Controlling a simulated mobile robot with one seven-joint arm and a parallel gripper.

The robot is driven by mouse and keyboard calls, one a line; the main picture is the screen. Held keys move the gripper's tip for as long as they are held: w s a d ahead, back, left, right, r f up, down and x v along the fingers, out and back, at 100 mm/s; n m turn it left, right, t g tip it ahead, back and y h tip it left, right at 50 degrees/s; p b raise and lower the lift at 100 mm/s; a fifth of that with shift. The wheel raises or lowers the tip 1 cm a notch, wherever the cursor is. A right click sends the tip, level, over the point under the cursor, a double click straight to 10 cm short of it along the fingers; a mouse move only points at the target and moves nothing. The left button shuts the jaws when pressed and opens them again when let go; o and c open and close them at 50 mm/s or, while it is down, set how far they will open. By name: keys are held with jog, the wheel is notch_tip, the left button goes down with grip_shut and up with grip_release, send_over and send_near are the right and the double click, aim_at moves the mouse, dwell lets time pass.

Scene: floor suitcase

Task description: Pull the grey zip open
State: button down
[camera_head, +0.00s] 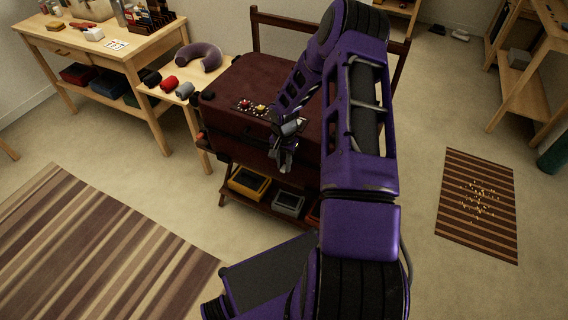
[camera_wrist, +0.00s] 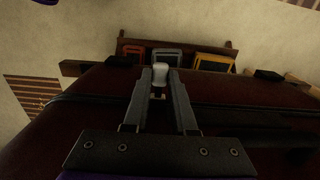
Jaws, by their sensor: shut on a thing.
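A dark red suitcase (camera_head: 235,92) lies on a dark wooden rack. It also fills much of the wrist view (camera_wrist: 95,95). My gripper (camera_head: 284,158) is at the suitcase's front side, near its middle. In the wrist view my gripper (camera_wrist: 159,82) has its two fingers close together, shut on a small pale grey piece, which looks like the zip pull (camera_wrist: 160,69). A dark seam line runs along the suitcase side in that view. Whether the zip is parted anywhere cannot be told. My arm hides the right part of the suitcase in the head view.
A yellow tray (camera_head: 248,184) and a grey tray (camera_head: 288,203) sit on the rack's lower shelf. Striped rugs lie left and right (camera_head: 478,205).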

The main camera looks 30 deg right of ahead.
jog(key=s+d, duration=0.9)
jog(key=s, duration=0.2)
jog(key=shift+s, duration=0.2)
jog(key=c, duration=0.7)
grip_release()
jog(key=shift+s, duration=0.1)
notch_tip(320, 180, up, 18)
jog(key=p, duration=0.3)
jog(key=shift+f, duration=0.25)
